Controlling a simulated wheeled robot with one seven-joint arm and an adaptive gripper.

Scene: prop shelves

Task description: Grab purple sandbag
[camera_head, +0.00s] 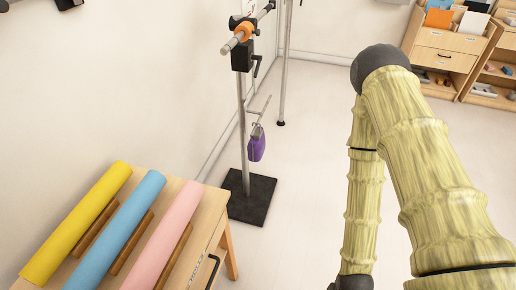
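The purple sandbag (257,144) hangs from a metal stand (241,125), a little above the stand's black square base (250,196). It shows near the middle of the head view. My arm, with a bamboo-like surface, fills the right side of the view and bends downward. My gripper is not visible; the arm runs out of the picture at the bottom edge. The arm is to the right of the sandbag, with clear floor between them in the picture.
A wooden table (217,225) at bottom left bears a yellow roll (77,222), a blue roll (118,230) and a pink roll (165,236). Another pole (284,70) stands behind the stand, near the wall. Wooden shelves (446,58) stand at the far right. The middle floor is clear.

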